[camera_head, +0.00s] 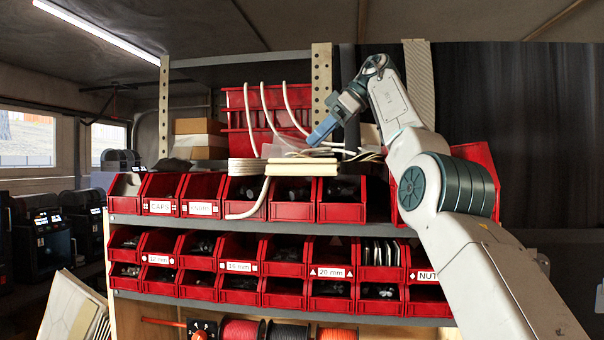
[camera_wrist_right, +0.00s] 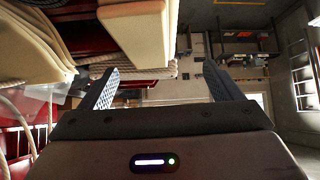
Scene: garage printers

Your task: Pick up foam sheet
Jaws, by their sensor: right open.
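A cream slab (camera_head: 302,168), which looks like the foam sheet, lies flat across the tops of the red bins at the middle of the upper shelf. White cords and a thin pale, clear piece lie over and around it, so its back part is hidden. In the right wrist view a cream slab (camera_wrist_right: 140,35) shows close at the upper left, beside the finger. My right gripper (camera_head: 323,131) is above and right of the slab, apart from it, with its blue fingers pointing down-left. Its fingers (camera_wrist_right: 163,88) are spread with nothing between them. My left gripper is not in view.
Red bins (camera_head: 292,210) with small parts fill the shelves. White cords (camera_head: 246,120) rise in loops before a red rack (camera_head: 268,100). Cardboard boxes (camera_head: 200,135) stand at left. A perforated post (camera_head: 322,85) is just behind my gripper. Spools (camera_head: 243,329) sit below.

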